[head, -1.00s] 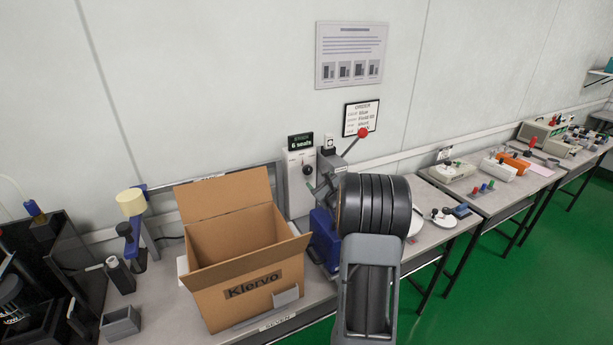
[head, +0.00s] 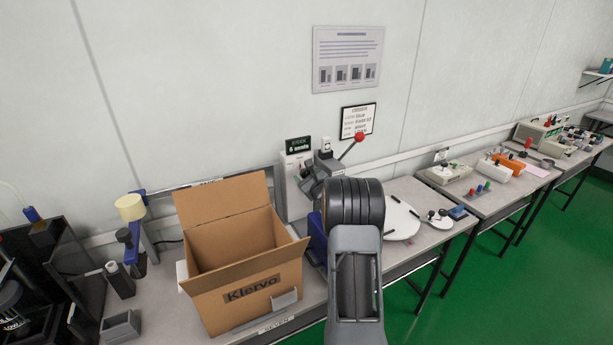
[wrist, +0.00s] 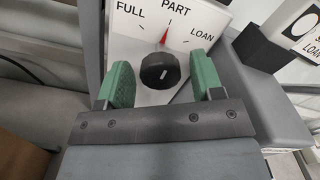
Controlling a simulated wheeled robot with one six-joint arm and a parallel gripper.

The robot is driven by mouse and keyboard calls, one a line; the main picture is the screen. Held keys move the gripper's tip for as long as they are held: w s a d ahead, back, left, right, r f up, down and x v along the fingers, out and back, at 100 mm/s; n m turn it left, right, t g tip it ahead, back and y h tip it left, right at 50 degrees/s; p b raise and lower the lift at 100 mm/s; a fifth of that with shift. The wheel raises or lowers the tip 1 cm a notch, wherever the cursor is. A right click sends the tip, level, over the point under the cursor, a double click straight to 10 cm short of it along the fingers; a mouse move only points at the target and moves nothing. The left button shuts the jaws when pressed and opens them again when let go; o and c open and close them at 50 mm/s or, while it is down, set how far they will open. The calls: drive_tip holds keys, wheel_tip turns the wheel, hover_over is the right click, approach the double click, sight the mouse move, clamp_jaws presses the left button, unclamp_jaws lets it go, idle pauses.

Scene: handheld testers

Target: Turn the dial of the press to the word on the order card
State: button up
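The press dial (wrist: 160,70) is a round black knob with a short white line on its face. It sits on a white plate (wrist: 138,50) marked FULL, PART and LOAN. A red pointer just above the knob points up at PART. My gripper (wrist: 160,64) is open, with one green finger on each side of the knob; I see gaps and cannot tell contact. In the head view my gripper (head: 312,182) is at the press's panel (head: 291,195) and hides the dial. The framed order card (head: 358,119) hangs on the wall; its words are too small to read.
A red-knobbed lever (head: 359,137) rises right of my gripper. An open Klervo carton (head: 240,285) stands close on the left. A small display (head: 298,145) tops the panel. A round white plate (head: 402,222) and more testers stand on benches to the right.

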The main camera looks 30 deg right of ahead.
drive_tip(key=c, duration=0.8)
drive_tip(key=shift+f+m+b, duration=0.1)
drive_tip(key=shift+m+b, duration=0.65)
drive_tip(key=shift+m, duration=0.05)
drive_tip(key=m+b, duration=0.1)
drive_tip(key=m, duration=0.2)
drive_tip(key=shift+m+b, duration=0.3)
drive_tip(key=shift+b, duration=0.1)
drive_tip(key=m, duration=0.3)
drive_tip(key=shift+b, duration=0.3)
drive_tip(key=shift+m, duration=1.8)
